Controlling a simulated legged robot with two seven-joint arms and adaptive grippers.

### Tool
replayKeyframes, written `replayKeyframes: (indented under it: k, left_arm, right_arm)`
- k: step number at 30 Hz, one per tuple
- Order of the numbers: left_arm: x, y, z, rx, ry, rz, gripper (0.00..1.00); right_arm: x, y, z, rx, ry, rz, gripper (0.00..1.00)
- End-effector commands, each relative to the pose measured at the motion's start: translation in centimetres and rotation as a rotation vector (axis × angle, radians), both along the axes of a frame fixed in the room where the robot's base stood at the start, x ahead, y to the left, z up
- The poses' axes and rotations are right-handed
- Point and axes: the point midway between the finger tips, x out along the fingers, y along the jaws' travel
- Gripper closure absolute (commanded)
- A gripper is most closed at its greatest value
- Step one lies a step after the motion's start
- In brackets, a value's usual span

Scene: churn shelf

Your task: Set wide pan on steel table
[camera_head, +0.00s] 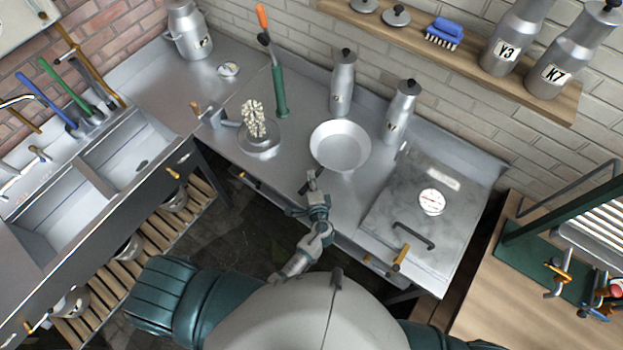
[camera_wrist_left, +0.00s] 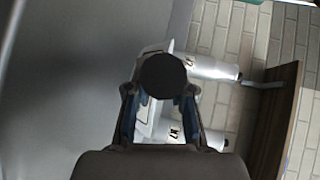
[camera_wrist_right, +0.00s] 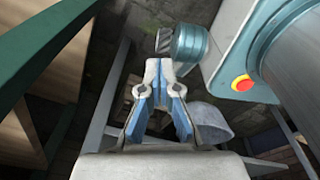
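The wide pan (camera_head: 340,146), a shallow round light-metal pan, is over the middle of the steel table (camera_head: 305,120). Its dark handle points toward me. My left gripper (camera_head: 315,192) is at the handle's near end. In the left wrist view the round black handle end (camera_wrist_left: 163,76) sits between the two fingers of the left gripper, which look closed on it. I cannot tell whether the pan touches the table. My right gripper (camera_wrist_right: 159,72) shows only in its own wrist view, empty, with its fingertips together.
Two bottles (camera_head: 343,82) (camera_head: 401,111) stand behind the pan. A lidded unit with a dial (camera_head: 431,201) is to the right. A brush in a round holder (camera_head: 259,139) and a green-handled tool (camera_head: 279,92) are left. The sink (camera_head: 72,187) is farther left.

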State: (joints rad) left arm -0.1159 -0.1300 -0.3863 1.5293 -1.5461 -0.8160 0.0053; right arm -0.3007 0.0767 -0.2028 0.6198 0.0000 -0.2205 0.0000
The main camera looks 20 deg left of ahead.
Motion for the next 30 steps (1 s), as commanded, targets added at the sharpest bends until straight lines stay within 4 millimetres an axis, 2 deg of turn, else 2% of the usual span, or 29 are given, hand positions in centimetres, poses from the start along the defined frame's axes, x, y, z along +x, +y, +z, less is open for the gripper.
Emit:
replayKeyframes:
  k: [1, 2, 11, 14, 17, 24, 30]
  left_arm:
    - [0.0, 0.0, 0.0, 0.0, 0.0, 0.0, 0.62]
    - [0.0, 0.1, 0.0, 0.0, 0.0, 0.0, 0.54]
    - [-0.1, 0.2, 0.0, -0.001, 0.0, 0.0, 0.54]
    - [-0.8, -0.2, 0.0, -0.001, 0.002, -0.001, 0.54]
    - [-2.2, -0.9, 0.3, -0.001, 0.003, -0.001, 0.54]
    - [-7.0, -3.2, 1.3, -0.001, 0.002, -0.001, 0.54]
    - [-9.8, -4.4, 2.1, 0.0, 0.001, 0.0, 0.54]
  right_arm:
    - [0.0, -0.3, 0.0, -0.003, 0.0, 0.0, 1.0]
    - [0.0, -0.4, 0.0, -0.005, 0.0, 0.0, 1.0]
    - [0.0, -1.1, 0.0, -0.013, -0.001, -0.001, 1.0]
    - [0.0, -1.0, -0.1, -0.012, -0.001, -0.001, 1.0]
    - [0.0, -0.8, -0.4, -0.009, -0.001, -0.002, 1.0]
    - [0.0, 0.5, -1.4, 0.006, -0.001, -0.005, 1.0]
    - [0.0, 0.2, -1.9, 0.002, -0.001, -0.003, 1.0]
